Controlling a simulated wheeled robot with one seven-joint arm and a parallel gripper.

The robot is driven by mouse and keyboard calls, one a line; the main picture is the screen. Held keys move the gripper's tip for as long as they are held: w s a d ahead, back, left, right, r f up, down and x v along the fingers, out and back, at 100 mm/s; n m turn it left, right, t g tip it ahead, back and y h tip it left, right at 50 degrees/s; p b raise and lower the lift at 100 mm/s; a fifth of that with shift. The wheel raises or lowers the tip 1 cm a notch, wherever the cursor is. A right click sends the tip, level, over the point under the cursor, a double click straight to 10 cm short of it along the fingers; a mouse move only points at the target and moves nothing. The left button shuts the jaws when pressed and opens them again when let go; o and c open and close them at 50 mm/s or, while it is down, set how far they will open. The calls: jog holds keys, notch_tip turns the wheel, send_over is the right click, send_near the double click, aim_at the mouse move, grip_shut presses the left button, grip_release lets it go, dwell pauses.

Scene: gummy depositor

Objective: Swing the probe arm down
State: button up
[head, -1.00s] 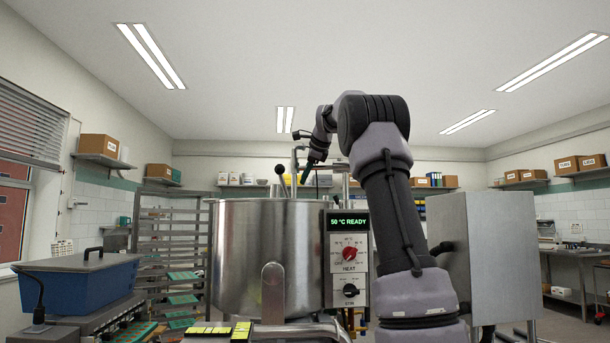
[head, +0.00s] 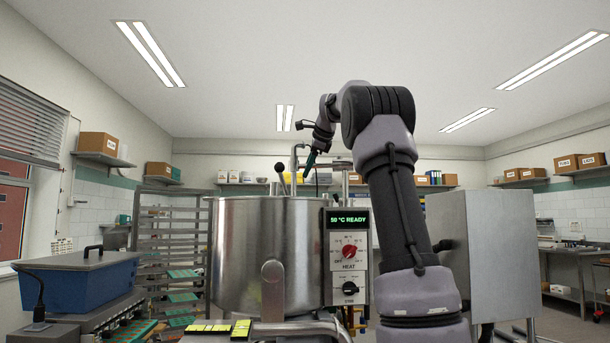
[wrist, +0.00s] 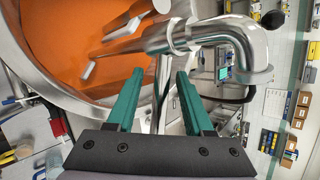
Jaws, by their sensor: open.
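The kettle (head: 240,250) is a large steel drum; the wrist view shows its steel rim (wrist: 18,75) and orange contents (wrist: 75,30). A bent steel pipe (wrist: 215,32) crosses above the rim and narrows to a thinner rod over the orange. A slim metal rod (wrist: 158,92) shows between my fingers; I cannot tell for certain which part is the probe arm. My gripper (wrist: 160,74) has two green fingers, apart, with nothing clamped. In the head view my gripper (head: 309,166) is above the kettle's back right rim, beside the upright pipe (head: 294,160).
A black-knobbed lever (head: 280,168) stands at the kettle top. The control panel (head: 349,255) reads "50 °C READY". A steel cabinet (head: 490,255) is at right. A tray rack (head: 170,245) and a blue bin (head: 78,290) are at left.

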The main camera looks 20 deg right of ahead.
jog(key=v, duration=0.7)
jog(key=shift+s+r, duration=0.1)
jog(key=shift+s, duration=0.05)
jog(key=s+a+f+n, duration=0.5)
jog(key=s+f+n, duration=0.1)
jog(key=s+f, duration=0.5)
jog(key=s+a+f+n+g, duration=0.1)
jog(key=s+a+f+n, duration=0.4)
jog(key=s+f, duration=0.6)
jog(key=s+a+f+n+g+y, duration=0.1)
jog(key=s+a+f+n, duration=0.4)
jog(key=s+f, duration=0.6)
jog(key=shift+f+n, duration=0.25)
jog(key=shift+n, duration=0.85)
jog(key=shift+s, duration=0.2)
